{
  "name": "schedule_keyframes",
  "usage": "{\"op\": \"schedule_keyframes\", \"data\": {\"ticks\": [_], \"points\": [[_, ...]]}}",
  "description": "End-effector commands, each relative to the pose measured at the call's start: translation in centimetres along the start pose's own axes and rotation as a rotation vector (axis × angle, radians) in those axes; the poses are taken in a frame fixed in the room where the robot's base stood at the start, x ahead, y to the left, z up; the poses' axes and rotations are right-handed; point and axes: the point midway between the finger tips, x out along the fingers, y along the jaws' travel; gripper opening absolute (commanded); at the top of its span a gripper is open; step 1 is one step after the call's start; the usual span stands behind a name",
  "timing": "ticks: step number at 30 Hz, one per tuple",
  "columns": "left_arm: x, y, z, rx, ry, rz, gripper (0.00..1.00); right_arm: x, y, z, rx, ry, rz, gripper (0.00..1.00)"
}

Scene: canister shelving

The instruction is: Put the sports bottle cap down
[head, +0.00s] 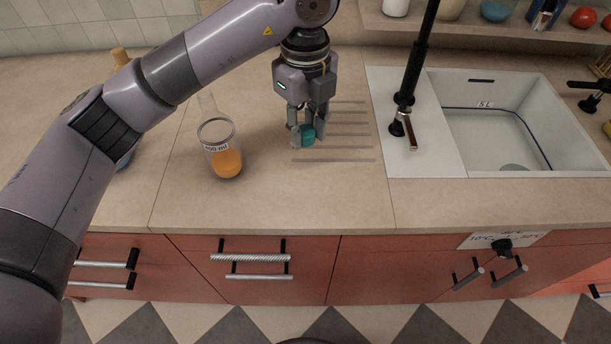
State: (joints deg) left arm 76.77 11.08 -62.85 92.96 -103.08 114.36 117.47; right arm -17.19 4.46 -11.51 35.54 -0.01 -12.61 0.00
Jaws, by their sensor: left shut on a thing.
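A small teal sports bottle cap (307,133) is between the fingertips of my left gripper (303,138). The gripper points down and is shut on the cap. The cap is at or just above the beige counter, by the left ends of several thin grey strips (345,137); I cannot tell whether it touches the counter. A clear bottle (220,150) with orange contents and a white label stands open-topped on the counter, to the left of the gripper and apart from it. My right gripper is not in view.
A white sink (500,120) with a black tap (408,95) is to the right. A shelf (480,22) with jars and a tomato (584,17) is at the back right. An object with a wooden top (120,57) is partly hidden behind my arm. The counter (270,200) in front is clear.

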Motion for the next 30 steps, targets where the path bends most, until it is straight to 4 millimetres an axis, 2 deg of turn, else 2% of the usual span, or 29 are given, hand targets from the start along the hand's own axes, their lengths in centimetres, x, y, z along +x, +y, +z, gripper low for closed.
{"op": "schedule_keyframes", "data": {"ticks": [6, 10, 20, 25, 30], "points": [[5.8, 0.2, -0.1, 0.001, 0.003, 0.004, 0.0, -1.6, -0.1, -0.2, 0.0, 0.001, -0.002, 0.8], [8.4, 0.1, 0.0, 0.002, 0.002, 0.002, 0.0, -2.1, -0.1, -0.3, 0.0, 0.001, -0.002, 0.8], [11.3, 0.1, 0.0, 0.003, 0.002, 0.001, 0.0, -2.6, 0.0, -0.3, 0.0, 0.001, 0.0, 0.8], [13.9, 0.1, 0.0, 0.002, 0.001, 0.002, 0.0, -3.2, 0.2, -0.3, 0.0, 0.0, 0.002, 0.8], [14.4, 0.1, 0.0, 0.004, 0.0, -0.002, 0.0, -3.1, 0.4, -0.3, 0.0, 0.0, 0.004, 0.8]]}}
